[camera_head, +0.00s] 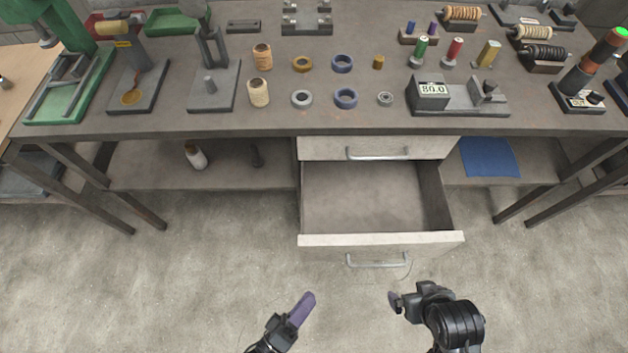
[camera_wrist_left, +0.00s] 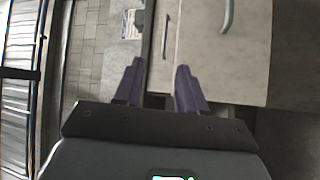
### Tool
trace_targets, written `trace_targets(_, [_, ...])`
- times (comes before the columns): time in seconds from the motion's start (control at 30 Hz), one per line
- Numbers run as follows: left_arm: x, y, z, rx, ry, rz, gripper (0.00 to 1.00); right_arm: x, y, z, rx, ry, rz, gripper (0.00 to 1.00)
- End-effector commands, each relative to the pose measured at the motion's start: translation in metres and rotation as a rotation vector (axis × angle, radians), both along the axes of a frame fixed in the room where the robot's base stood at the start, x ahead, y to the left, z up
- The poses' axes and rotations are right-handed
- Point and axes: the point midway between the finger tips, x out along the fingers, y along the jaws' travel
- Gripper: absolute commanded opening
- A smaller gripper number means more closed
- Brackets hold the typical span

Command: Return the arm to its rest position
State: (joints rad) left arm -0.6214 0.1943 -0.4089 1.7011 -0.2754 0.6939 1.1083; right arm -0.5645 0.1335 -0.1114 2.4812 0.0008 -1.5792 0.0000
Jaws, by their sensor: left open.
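My left gripper (camera_head: 303,308) is low in the head view, in front of and below the open drawer, left of its handle. In the left wrist view its two purple fingers (camera_wrist_left: 160,88) are apart with nothing between them. My right gripper (camera_head: 396,301) is at the bottom of the head view, right of the left one; its fingers are seen edge-on and their opening is unclear. Both grippers appear apart from the bench and drawer.
The workbench (camera_head: 310,122) carries rings, spools, a gauge reading 80.0 and a green press (camera_head: 75,80). An empty drawer (camera_head: 370,195) stands pulled out, its handle (camera_head: 375,262) facing me. A blue sheet (camera_head: 490,157) and a white bottle (camera_head: 195,157) are on the lower shelf. Bare floor surrounds the grippers.

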Motion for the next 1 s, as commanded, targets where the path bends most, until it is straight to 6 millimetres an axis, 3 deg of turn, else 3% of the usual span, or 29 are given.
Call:
trace_targets(0.03, [0.016,0.005,0.023,0.037,-0.012,0.023,0.40,0.001,0.000,0.013,0.000,-0.001,0.002,1.00])
trace_targets(0.3, [0.096,0.045,0.093,0.430,0.018,0.159,0.40,-0.010,0.008,0.039,0.016,0.026,0.004,1.00])
trace_targets(0.5, [0.126,0.098,0.128,0.822,0.146,0.219,0.40,-0.009,0.007,0.056,0.016,0.024,0.001,1.00])
trace_targets(0.67, [0.117,0.140,0.140,1.111,0.299,0.181,0.40,-0.009,0.007,0.062,0.017,0.023,0.001,1.00])
trace_targets(0.8, [0.092,0.168,0.140,1.314,0.437,0.076,0.40,-0.008,0.007,0.061,0.018,0.021,0.000,1.00])
trace_targets(1.0, [0.046,0.187,0.131,1.513,0.591,-0.154,0.40,-0.007,0.007,0.062,0.017,0.019,0.000,1.00])
